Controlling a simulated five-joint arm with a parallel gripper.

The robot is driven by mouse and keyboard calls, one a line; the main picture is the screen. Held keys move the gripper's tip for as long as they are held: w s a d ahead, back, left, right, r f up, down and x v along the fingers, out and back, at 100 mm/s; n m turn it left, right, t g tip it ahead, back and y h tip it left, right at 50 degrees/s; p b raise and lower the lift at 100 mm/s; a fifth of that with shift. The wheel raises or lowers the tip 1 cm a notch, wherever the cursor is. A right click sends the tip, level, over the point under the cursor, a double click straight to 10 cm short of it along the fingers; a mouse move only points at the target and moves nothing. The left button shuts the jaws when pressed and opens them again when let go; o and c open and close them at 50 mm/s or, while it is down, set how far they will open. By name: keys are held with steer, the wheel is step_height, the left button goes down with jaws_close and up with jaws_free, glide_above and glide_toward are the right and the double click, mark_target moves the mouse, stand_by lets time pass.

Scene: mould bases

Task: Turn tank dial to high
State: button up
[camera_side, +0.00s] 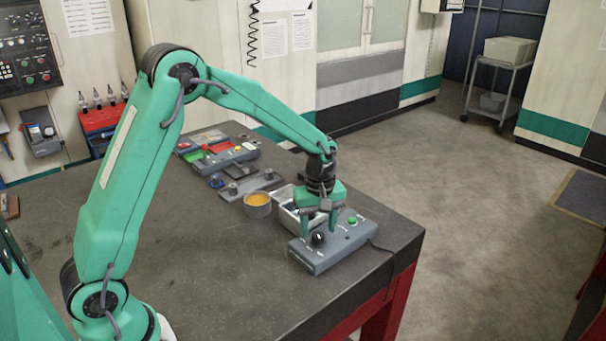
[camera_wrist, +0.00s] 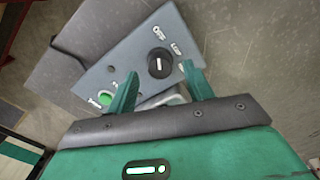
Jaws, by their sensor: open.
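A grey control box (camera_side: 335,252) sits near the right front edge of the table. It carries a black dial (camera_side: 319,238) and a green button (camera_side: 352,220). In the wrist view the dial (camera_wrist: 160,65) shows a white pointer line, with small white labels around it too blurred to read for certain. My gripper (camera_side: 319,228) is open and points down just over the box. In the wrist view its two green fingers (camera_wrist: 157,85) are apart, with the dial just beyond the space between their tips. The pictures do not show a finger clearly touching the dial.
A metal tray (camera_side: 289,218) stands right behind the box, and a round tin with orange contents (camera_side: 257,205) is to its left. Several coloured blocks and fixtures lie further back. A cable (camera_side: 383,246) runs off the box's right side. The table (camera_side: 160,240) is bare at front left.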

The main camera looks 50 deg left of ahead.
steer(key=shift+f, duration=0.9)
steer(key=c, duration=1)
